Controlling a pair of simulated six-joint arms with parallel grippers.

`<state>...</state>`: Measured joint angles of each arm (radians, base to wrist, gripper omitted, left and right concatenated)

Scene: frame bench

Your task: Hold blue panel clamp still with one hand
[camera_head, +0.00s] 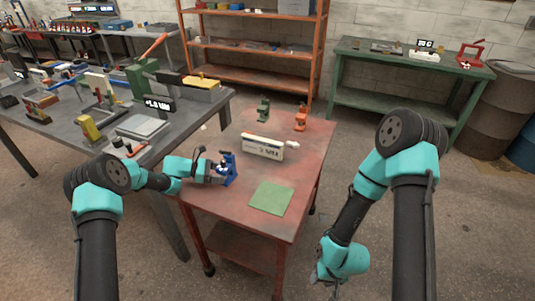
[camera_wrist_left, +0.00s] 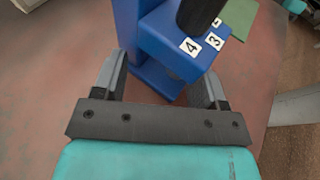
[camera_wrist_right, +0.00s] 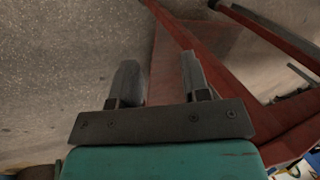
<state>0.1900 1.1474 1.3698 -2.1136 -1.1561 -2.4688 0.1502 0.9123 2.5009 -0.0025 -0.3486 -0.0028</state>
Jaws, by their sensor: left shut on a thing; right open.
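The blue panel clamp (camera_head: 228,172) stands on the red table (camera_head: 212,196), near its left edge. In the left wrist view the blue clamp (camera_wrist_left: 172,42) fills the upper middle, with white labels "4" and "3" and a dark rod on top. My left gripper (camera_head: 214,172) reaches it from the left, and its fingers (camera_wrist_left: 160,84) sit on both sides of the blue body, shut on it. My right gripper (camera_wrist_right: 156,78) is open and empty. It hangs low beside the table's right side, over the floor; its fingertips are hidden in the head view.
A green clamp (camera_head: 264,108) and an orange clamp (camera_head: 300,117) stand at the far edge. A cluttered grey workbench (camera_head: 60,130) adjoins on the left.

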